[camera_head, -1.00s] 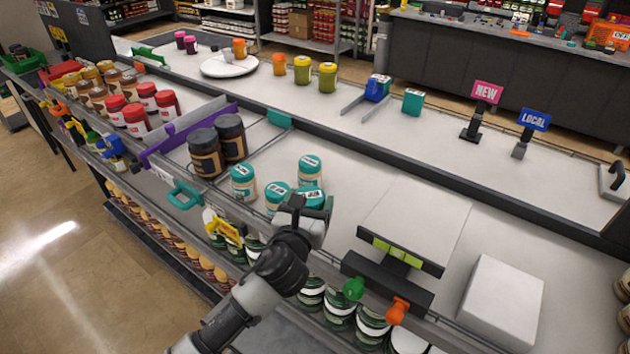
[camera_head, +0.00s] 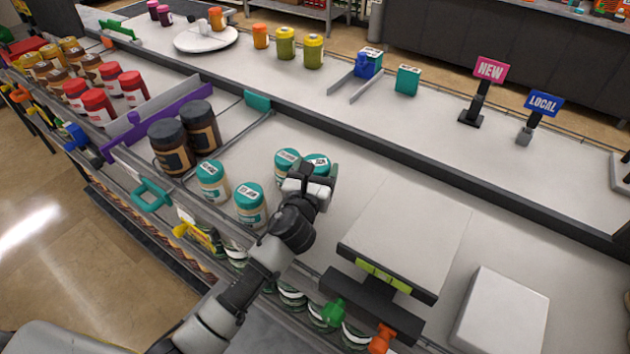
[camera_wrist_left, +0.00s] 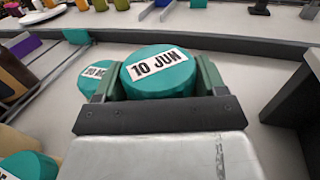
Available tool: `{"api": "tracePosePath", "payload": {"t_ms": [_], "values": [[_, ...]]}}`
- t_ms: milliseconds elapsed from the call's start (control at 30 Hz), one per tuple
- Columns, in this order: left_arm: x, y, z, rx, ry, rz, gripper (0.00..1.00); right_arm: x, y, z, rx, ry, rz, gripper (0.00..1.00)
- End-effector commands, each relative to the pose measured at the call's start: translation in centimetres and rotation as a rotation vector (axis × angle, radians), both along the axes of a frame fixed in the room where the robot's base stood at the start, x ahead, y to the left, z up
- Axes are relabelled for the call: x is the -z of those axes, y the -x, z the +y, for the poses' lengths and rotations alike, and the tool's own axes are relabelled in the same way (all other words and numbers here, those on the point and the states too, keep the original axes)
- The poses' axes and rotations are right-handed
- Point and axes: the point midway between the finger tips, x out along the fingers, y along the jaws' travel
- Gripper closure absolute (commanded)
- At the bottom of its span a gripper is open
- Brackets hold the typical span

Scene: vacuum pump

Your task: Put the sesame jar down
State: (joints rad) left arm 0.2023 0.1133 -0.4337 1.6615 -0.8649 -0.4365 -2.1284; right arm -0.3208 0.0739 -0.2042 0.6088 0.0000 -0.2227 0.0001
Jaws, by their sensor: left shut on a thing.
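My left gripper (camera_head: 310,180) is shut on a sesame jar with a teal lid (camera_head: 319,161). In the left wrist view the held lid (camera_wrist_left: 158,68) reads "10 JUN" and sits between the two fingers (camera_wrist_left: 160,85). The jar's body is mostly hidden, so I cannot tell whether its base touches the shelf. Another teal-lidded jar (camera_head: 287,163) stands close on its left; its lid also shows in the left wrist view (camera_wrist_left: 94,82). Two more teal-lidded jars (camera_head: 212,182) (camera_head: 250,205) stand nearer the front edge. My right gripper is not in view.
Two dark-lidded jars (camera_head: 172,148) (camera_head: 201,128) stand left, beside a purple divider (camera_head: 160,122). A raised pale platform (camera_head: 410,235) and a white block (camera_head: 503,310) are at the right. The shelf (camera_head: 350,150) behind the held jar is clear.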

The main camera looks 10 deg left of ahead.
Motion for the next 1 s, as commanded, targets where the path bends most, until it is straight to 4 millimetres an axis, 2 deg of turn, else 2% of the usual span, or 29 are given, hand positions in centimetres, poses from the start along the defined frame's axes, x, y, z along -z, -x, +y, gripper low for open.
{"api": "tracePosePath", "payload": {"t_ms": [100, 200, 333, 633, 667, 700, 1000], "values": [[2.0, 0.0, -0.1, 0.0, 0.002, 0.003, 0.67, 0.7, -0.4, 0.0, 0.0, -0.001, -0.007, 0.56], [3.2, 0.0, -0.1, 0.0, 0.002, 0.001, 0.67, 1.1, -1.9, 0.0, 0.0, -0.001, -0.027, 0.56], [3.6, 0.0, 0.0, 0.001, 0.0, -0.001, 0.67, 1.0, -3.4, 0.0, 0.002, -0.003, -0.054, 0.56], [3.9, 0.0, 0.0, 0.002, -0.001, -0.001, 0.67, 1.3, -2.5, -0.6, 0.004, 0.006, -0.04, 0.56], [3.9, 0.0, 0.0, 0.001, -0.001, 0.001, 0.26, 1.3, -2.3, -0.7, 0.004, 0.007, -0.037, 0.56], [3.9, 0.0, 0.0, 0.001, -0.001, 0.001, 0.2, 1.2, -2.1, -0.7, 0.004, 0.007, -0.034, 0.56], [3.7, 0.0, 0.0, 0.001, -0.001, 0.001, 0.18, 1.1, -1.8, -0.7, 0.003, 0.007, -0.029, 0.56]]}}
